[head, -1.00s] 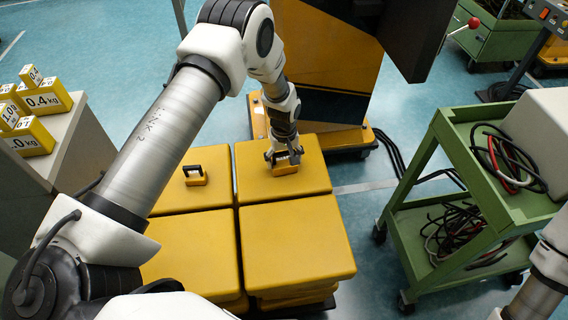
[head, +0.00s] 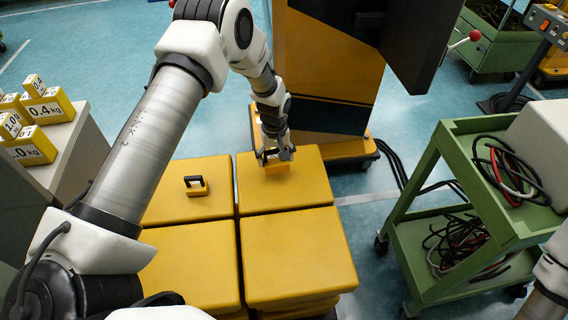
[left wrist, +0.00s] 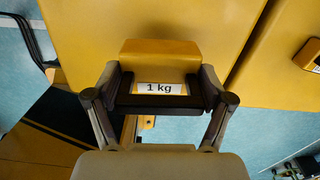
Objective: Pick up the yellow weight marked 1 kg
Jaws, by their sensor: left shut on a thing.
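The yellow weight (left wrist: 160,58) marked 1 kg shows in the left wrist view, with its white label and black handle facing the camera. In the head view the weight (head: 277,170) is at the far right yellow block (head: 310,190). My left gripper (head: 274,155) comes down on it from above. In the left wrist view my left gripper (left wrist: 160,100) has its two fingers shut on the handle from both sides. I cannot tell whether the weight touches the block top or hangs just above it. My right gripper is out of the head view.
A second yellow weight (head: 196,187) with a black handle stands on the far left block. More marked weights (head: 35,147) sit on a grey cabinet at left. A green cart (head: 450,200) with cables stands at right. A yellow-black machine (head: 330,80) stands behind the blocks.

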